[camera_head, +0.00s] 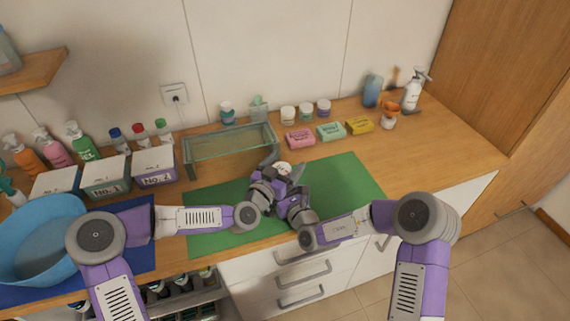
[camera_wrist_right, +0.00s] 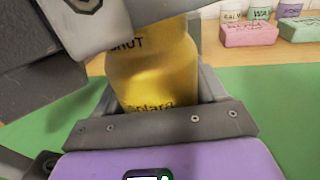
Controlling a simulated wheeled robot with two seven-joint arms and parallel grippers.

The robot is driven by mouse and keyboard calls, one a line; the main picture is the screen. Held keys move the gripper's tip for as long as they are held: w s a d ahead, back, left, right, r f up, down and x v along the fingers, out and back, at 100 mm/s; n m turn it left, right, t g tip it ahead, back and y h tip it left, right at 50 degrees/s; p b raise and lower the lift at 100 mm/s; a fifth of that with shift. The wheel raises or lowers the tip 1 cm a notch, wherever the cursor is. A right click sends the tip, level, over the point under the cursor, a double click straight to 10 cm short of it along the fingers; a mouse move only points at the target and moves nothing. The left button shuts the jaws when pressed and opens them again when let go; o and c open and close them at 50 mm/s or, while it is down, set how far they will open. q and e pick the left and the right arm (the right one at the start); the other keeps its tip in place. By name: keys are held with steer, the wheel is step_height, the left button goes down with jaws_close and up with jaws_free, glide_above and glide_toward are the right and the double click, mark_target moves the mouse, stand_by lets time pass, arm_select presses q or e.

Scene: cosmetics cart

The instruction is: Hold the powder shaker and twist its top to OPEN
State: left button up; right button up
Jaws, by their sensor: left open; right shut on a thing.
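The powder shaker (camera_wrist_right: 155,72) is a yellow, upright container in the right wrist view, with part of a label low on its body and letters reading "HUT" near its top. A small pale patch between the grippers in the head view (camera_head: 283,168) seems to be its top. My right gripper (camera_head: 292,186) is shut around the shaker's body. My left gripper (camera_head: 275,170) is open at the shaker's upper part; its grey parts cover the upper left of the right wrist view (camera_wrist_right: 85,20). The shaker's very top is hidden there, and I cannot tell whether the left fingers touch it.
Both grippers are over a green mat (camera_head: 345,178) on the wooden counter. A glass tray (camera_head: 230,147) stands behind. Pink (camera_head: 299,138), green (camera_head: 331,131) and yellow (camera_head: 359,125) boxes sit at the back right. A blue basin (camera_head: 40,235) and labelled bins (camera_head: 105,178) are left.

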arm_select(q)
steer(key=v, duration=1.2)
steer(key=shift+w, duration=0.1)
steer(key=w+a+r+m+g+h, duration=0.3)
steer(key=w+m+g+h, duration=0.3)
steer(key=h, duration=0.3)
step_height(320, 180, down, 3)
steer(key=a+m+g, duration=0.1)
steer(key=m+g, duration=0.2)
steer(key=g, duration=0.2)
steer(key=shift+y, duration=0.4)
steer(key=x, duration=1.1)
steer(key=shift+w+d+f, duration=0.15)
steer(key=c, duration=1)
